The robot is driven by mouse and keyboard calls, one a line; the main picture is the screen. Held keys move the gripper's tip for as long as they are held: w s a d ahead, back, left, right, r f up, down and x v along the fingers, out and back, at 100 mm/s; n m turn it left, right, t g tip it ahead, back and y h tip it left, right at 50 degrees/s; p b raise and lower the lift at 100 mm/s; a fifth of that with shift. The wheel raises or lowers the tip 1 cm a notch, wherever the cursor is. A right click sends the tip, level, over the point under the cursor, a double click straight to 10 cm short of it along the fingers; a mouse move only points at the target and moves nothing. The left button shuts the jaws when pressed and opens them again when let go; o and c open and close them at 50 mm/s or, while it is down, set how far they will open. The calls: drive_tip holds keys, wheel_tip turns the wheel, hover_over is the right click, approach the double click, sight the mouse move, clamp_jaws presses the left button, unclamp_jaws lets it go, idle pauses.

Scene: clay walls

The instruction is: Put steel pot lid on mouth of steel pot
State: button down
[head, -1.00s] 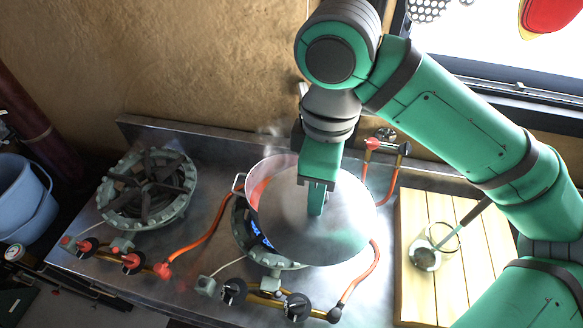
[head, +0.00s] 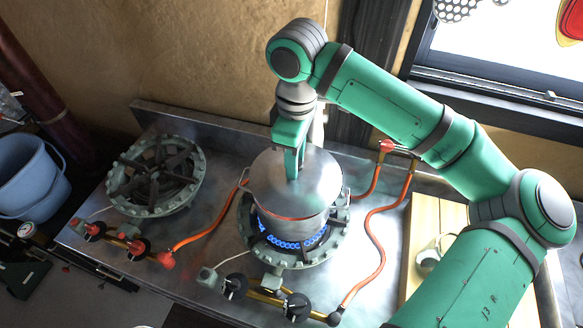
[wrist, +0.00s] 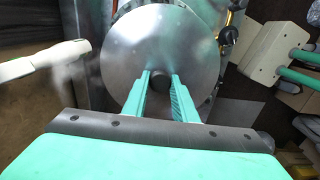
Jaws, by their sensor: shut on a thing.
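The steel pot (head: 290,226) stands upright on the right burner (head: 335,240), over a blue flame. The round steel pot lid (head: 322,176) lies level across the pot's mouth and hides the inside. I cannot tell whether it rests fully on the rim or a hair above it. My gripper (head: 291,176) points down at the middle of the lid and is shut on its knob. In the wrist view, my gripper (wrist: 160,80) has its fingers on both sides of the dark knob (wrist: 159,81), with the lid (wrist: 150,42) filling the upper middle.
An empty left burner (head: 155,178) shares the steel counter. Orange hoses (head: 374,232) run beside the pot. A wooden board (head: 425,222) with a glass jar (head: 428,258) lies at right, partly behind my arm. A blue bucket (head: 28,178) stands far left. The wall is close behind.

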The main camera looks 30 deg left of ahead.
drive_tip(key=shift+w+a+f, duration=0.25)
drive_tip(key=shift+w+f, duration=0.05)
drive_tip(key=shift+f, duration=0.25)
drive_tip(key=shift+w+a+f, duration=0.15)
drive_tip(key=shift+f, duration=0.8)
drive_tip(key=shift+w+a+f, duration=0.1)
drive_tip(key=shift+a+f, duration=0.05)
drive_tip(key=shift+f, duration=0.8)
drive_tip(key=shift+f, duration=0.15)
drive_tip(key=c, duration=1.4)
unclamp_jaws()
drive_tip(key=shift+c, duration=0.2)
wheel_tip(320, 180, up, 12)
